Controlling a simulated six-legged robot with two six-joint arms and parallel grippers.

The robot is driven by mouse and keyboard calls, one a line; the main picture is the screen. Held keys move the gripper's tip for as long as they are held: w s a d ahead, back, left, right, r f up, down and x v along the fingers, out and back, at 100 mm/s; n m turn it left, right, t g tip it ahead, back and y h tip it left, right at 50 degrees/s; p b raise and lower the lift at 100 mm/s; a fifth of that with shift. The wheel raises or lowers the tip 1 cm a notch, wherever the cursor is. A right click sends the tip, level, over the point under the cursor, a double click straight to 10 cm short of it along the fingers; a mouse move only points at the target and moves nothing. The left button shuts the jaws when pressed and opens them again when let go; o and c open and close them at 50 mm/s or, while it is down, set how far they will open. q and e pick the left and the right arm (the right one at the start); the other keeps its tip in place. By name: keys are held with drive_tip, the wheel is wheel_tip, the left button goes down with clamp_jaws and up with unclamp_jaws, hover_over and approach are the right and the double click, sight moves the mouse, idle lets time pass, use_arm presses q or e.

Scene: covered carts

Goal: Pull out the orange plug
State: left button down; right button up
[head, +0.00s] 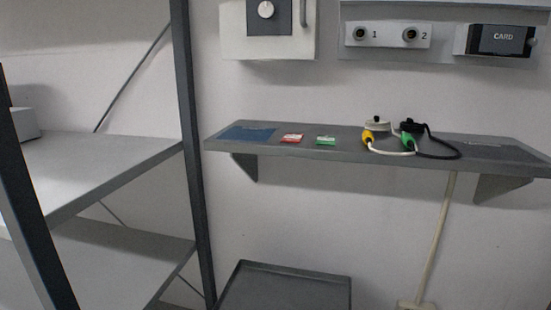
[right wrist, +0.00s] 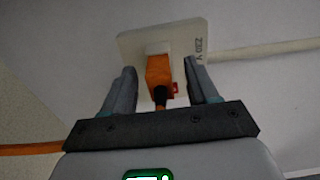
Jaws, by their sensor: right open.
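The orange plug (right wrist: 159,77) shows in the right wrist view, seated in a pale wall socket plate (right wrist: 188,42) marked 230 V. A dark cable end and a small red part show at its near end. My right gripper (right wrist: 161,84) is open, with one finger on each side of the plug. A gap shows between the plug and the left finger; the right finger is closer, and I cannot tell whether it touches. The plug and the right gripper are not in the head view. My left gripper is in neither view.
An orange cable (right wrist: 30,149) runs at the left in the right wrist view. A pale conduit (right wrist: 262,50) leaves the plate to the right. The head view shows a wall shelf (head: 350,152) with cards and cables, a shelving rack (head: 192,150) and a dark tray (head: 285,290).

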idle(0.8)
clamp_jaws()
drive_tip(key=shift+p+v, duration=0.7)
drive_tip(key=shift+v, duration=0.45)
drive_tip(key=shift+p+v, duration=1.15)
drive_tip(key=shift+v, duration=0.75)
